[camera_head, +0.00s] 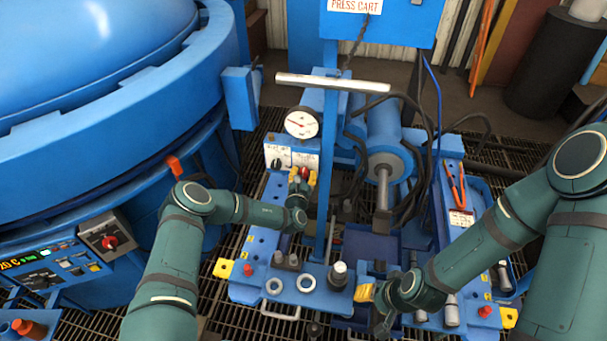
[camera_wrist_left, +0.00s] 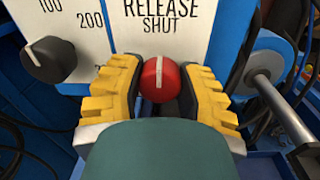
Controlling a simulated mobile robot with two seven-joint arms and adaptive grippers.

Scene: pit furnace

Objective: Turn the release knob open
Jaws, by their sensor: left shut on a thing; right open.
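The red release knob (camera_wrist_left: 160,80) is on a white panel in the left wrist view, under the words RELEASE and SHUT. Its white line stands nearly upright, pointing at the word SHUT. My left gripper (camera_wrist_left: 160,90) has its yellow fingers on both sides of the knob and is shut on it. In the head view, the red knob (camera_head: 305,172) shows between the yellow fingers of the left gripper (camera_head: 302,178), below the gauge. My right gripper (camera_head: 370,306) is open near the front of the blue cart, its far finger partly hidden.
A black dial knob (camera_wrist_left: 50,58) with numbers is left of the red knob. A round gauge (camera_head: 301,123) and a long metal bar (camera_head: 332,83) are above the panel. Beside the cart are the large blue furnace (camera_head: 90,150) and a control box (camera_head: 60,270).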

